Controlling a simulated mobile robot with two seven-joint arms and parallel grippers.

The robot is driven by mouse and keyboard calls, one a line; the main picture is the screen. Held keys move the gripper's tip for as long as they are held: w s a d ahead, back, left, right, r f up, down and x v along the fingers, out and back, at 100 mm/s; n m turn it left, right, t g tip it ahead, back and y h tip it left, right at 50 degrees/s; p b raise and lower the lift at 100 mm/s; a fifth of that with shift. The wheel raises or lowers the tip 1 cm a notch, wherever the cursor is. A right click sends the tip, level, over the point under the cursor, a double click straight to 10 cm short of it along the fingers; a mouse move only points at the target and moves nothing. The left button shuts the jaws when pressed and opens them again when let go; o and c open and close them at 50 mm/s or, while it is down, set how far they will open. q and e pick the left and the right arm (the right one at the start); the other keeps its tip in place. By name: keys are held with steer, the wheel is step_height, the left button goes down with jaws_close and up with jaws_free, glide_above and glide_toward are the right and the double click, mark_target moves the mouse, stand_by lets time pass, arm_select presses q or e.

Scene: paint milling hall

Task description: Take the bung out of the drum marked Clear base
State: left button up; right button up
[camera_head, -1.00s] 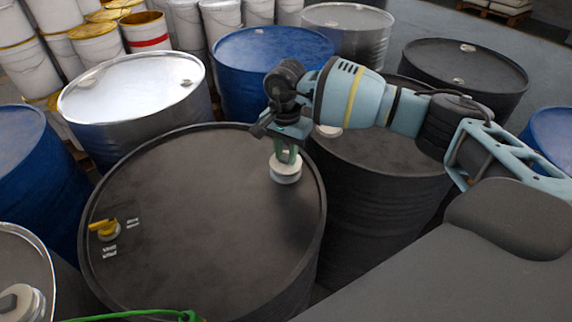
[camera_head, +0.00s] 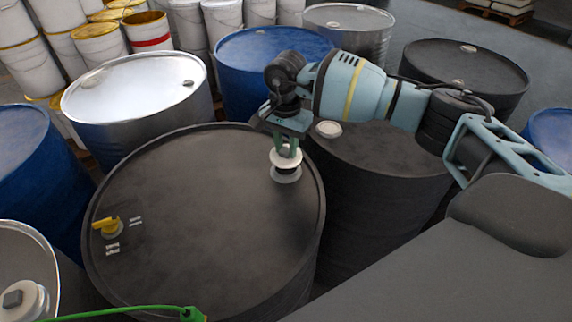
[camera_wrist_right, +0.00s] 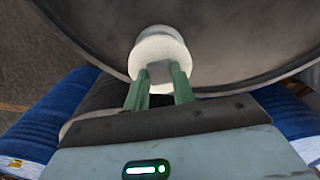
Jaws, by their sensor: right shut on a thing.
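The black drum (camera_head: 200,220) fills the middle of the head view, its top facing up. I cannot read a Clear base marking on it. In the right wrist view the fingers (camera_wrist_right: 158,82) close on the grey square grip of the white bung (camera_wrist_right: 158,50). My left gripper is not in view.
A yellow tap-like fitting (camera_head: 107,226) stands at the drum's left edge beside small white marks. A green cable (camera_head: 120,312) crosses the front. Other drums crowd around: a bare metal one (camera_head: 135,85), a blue one (camera_head: 265,50) and another black one (camera_head: 375,150).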

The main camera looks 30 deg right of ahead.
mark_target(286, 150)
steer(key=shift+r+p, duration=0.7)
steer(key=shift+r, duration=1.85)
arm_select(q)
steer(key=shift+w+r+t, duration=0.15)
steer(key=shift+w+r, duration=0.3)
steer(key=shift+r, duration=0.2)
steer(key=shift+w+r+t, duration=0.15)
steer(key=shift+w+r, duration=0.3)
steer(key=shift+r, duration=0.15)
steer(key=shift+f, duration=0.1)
arm_select(e)
steer(key=shift+f, duration=0.1)
